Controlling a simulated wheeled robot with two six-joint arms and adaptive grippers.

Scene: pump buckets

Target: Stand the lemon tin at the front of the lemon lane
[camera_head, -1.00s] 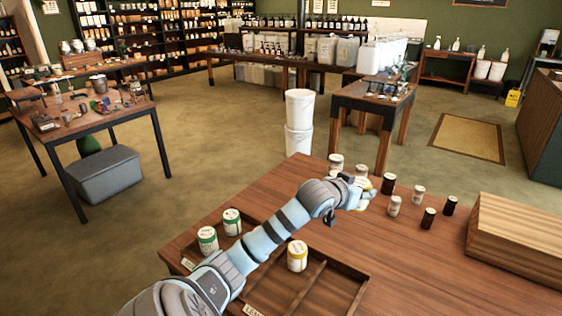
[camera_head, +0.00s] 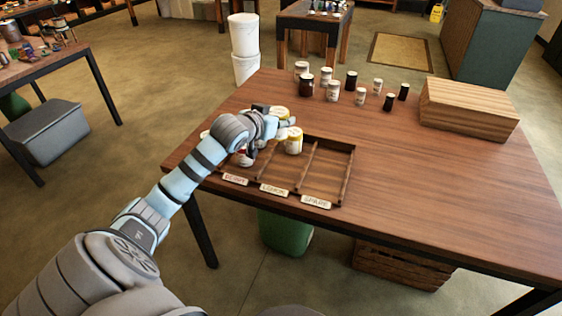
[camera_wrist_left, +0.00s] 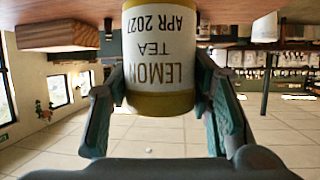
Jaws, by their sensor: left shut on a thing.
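My left gripper (camera_head: 284,120) is shut on the lemon tin (camera_wrist_left: 160,50), a white tin with yellow bands marked "LEMON TEA", upside down in the left wrist view. In the head view the held tin (camera_head: 280,112) is partly hidden by the gripper, near the back of the lane tray (camera_head: 348,175). Another yellow-lidded tin (camera_head: 293,143) stands toward the back of the lemon lane, just below the gripper in the picture. The lemon label (camera_head: 274,190) is on the tray's front edge, and the lane floor behind it looks bare. My right gripper is not in view.
The spare lane (camera_head: 328,170) looks empty. A tin (camera_head: 244,158) in the lane left of lemon is mostly hidden by my arm. Several white tins and dark jars (camera_head: 333,92) stand behind the tray. A wooden box (camera_head: 468,108) is at the right.

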